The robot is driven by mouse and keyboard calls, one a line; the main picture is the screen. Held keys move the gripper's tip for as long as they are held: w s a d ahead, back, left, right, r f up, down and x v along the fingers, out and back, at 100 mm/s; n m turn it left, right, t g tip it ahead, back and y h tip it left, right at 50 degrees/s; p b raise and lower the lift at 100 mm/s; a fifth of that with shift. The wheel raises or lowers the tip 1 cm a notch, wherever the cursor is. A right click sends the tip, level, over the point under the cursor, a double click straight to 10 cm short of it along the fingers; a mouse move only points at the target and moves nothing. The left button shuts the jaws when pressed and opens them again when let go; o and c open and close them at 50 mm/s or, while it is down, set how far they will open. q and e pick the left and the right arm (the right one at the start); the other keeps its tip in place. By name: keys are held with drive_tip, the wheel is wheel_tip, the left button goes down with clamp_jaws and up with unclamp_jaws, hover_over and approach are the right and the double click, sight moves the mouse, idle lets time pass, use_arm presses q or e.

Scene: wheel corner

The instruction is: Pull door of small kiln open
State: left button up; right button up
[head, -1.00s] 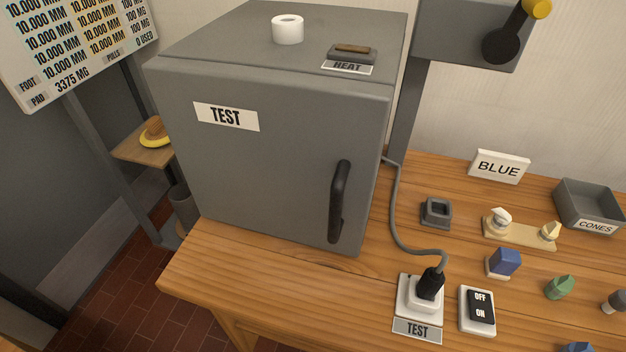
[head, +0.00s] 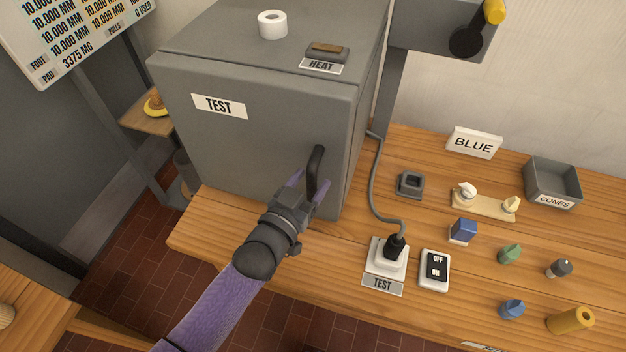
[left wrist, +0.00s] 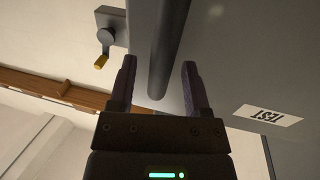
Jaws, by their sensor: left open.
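The small grey kiln (head: 262,130) stands on the wooden bench, its door (head: 215,145) shut and labelled TEST. A black vertical handle (head: 316,168) is on the door's right side. My left gripper (head: 308,186) is open at the handle's lower part, with one finger on each side of it. In the left wrist view the handle (left wrist: 168,50) runs between the open fingers (left wrist: 160,85); I cannot tell whether either finger touches it. The TEST label (left wrist: 267,114) shows there too. My right gripper is not in view.
A plug in a socket (head: 388,258) and an OFF/ON switch (head: 434,270) lie right of the kiln on the bench (head: 330,250). Small cones and a grey CONES bin (head: 552,182) are further right. A white roll (head: 272,25) and a HEAT block (head: 327,52) sit on top.

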use_arm(q)
drive_tip(key=shift+w+d, duration=0.25)
drive_tip(key=shift+w, duration=0.2)
clamp_jaws()
idle(1.1)
